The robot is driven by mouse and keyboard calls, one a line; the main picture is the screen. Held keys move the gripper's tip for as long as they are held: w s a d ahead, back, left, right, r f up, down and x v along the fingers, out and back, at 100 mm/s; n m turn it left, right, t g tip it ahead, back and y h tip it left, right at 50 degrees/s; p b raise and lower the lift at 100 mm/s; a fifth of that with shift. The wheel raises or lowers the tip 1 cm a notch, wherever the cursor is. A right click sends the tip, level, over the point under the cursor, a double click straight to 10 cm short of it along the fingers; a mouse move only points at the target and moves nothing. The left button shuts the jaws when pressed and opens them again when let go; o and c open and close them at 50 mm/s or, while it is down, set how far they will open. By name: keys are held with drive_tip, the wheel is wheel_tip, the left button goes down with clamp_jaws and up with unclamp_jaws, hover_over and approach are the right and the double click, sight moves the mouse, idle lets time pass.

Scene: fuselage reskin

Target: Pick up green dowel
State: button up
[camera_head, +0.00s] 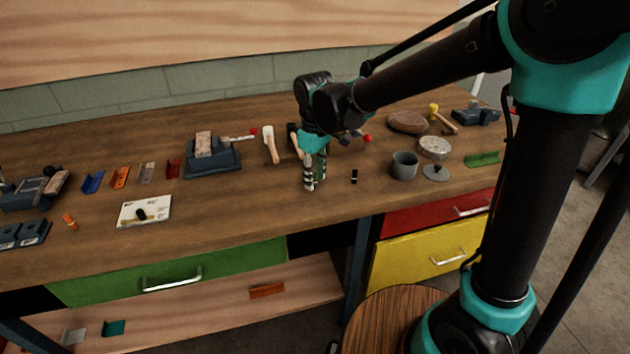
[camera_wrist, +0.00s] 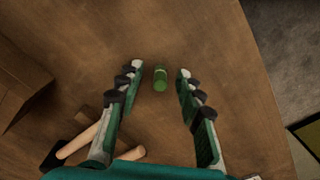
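The green dowel (camera_wrist: 160,78) is a short cylinder on the brown wooden workbench. In the wrist view it lies between my two fingertips, with a gap on each side. My gripper (camera_wrist: 158,75) is open and empty, its green and grey fingers spread left and right of the dowel. In the head view my gripper (camera_head: 315,184) points down over the middle of the bench, near the front edge. I cannot make out the dowel clearly there, where the fingers are in the way.
A wooden-handled hammer (camera_wrist: 82,139) lies close to the left finger in the wrist view. A small black piece (camera_head: 354,176) and a grey cup (camera_head: 404,165) stand right of my gripper. A blue vise-like block (camera_head: 212,163) stands left. The bench front between is clear.

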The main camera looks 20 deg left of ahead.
clamp_jaws()
idle(0.6)
